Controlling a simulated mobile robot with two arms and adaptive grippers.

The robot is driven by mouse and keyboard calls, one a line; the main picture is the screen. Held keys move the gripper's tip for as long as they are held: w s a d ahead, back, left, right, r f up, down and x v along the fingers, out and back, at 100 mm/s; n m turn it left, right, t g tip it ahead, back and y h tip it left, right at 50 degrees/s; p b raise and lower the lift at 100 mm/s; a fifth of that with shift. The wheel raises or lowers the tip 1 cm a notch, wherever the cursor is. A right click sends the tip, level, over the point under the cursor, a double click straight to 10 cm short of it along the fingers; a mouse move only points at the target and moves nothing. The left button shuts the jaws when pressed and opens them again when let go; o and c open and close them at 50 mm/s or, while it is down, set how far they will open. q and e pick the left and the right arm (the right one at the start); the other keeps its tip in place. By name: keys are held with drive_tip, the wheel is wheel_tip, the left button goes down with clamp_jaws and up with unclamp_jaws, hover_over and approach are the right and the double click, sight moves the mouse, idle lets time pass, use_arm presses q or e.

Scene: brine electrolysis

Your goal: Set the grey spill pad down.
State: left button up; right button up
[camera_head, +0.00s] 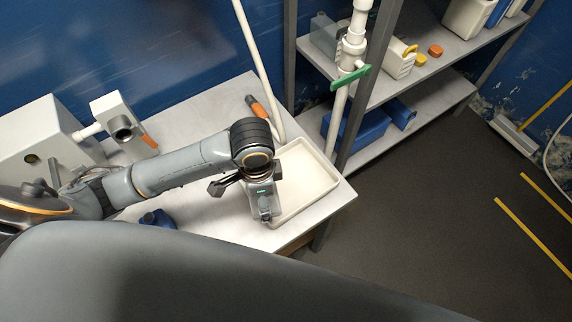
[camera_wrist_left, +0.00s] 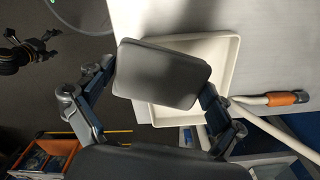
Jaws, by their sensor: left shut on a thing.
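The grey spill pad (camera_wrist_left: 165,72) is a flat rounded rectangle in the left wrist view. My left gripper (camera_wrist_left: 160,103) is shut on it, with one finger at each end. The pad overlaps the white tray (camera_wrist_left: 229,52) in that view; I cannot tell the gap between them. In the head view my left gripper (camera_head: 262,205) points down over the near left part of the tray (camera_head: 318,183), and the pad cannot be made out clearly there. At the upper left of the left wrist view is a dark gripper (camera_wrist_left: 35,48), probably my right one; its opening is unclear.
The tray lies at the right end of the light table (camera_head: 205,230). A white pipe and an orange-handled tool (camera_head: 258,108) are behind it. A shelf rack (camera_head: 400,85) with a green-handled pipe valve (camera_head: 350,77) stands close behind right. A blue object (camera_head: 157,219) is left.

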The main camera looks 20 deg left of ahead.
use_arm(q)
drive_tip(key=w+d+f, duration=0.1)
drive_tip(key=w+f, duration=0.2)
drive_tip(key=w, duration=0.3)
hover_over(287, 183)
drive_tip(key=s, duration=0.1)
wheel_tip(287, 183, down, 5)
drive_tip(key=shift+r+p, duration=0.15)
drive_tip(key=shift+p, duration=0.3)
drive_tip(key=shift+w+f, duration=0.3)
drive_tip(key=shift+f, duration=0.15)
drive_tip(key=shift+w+f, duration=0.25)
drive_tip(key=shift+f, duration=0.05)
wheel_tip(287, 183, down, 2)
drive_tip(key=shift+f, duration=0.5)
use_arm(e)
drive_tip(key=shift+s+d+r, duration=0.35)
drive_tip(key=shift+s+r, duration=0.15)
drive_tip(key=shift+s, duration=0.2)
use_arm(q)
drive_tip(key=shift+f, duration=0.15)
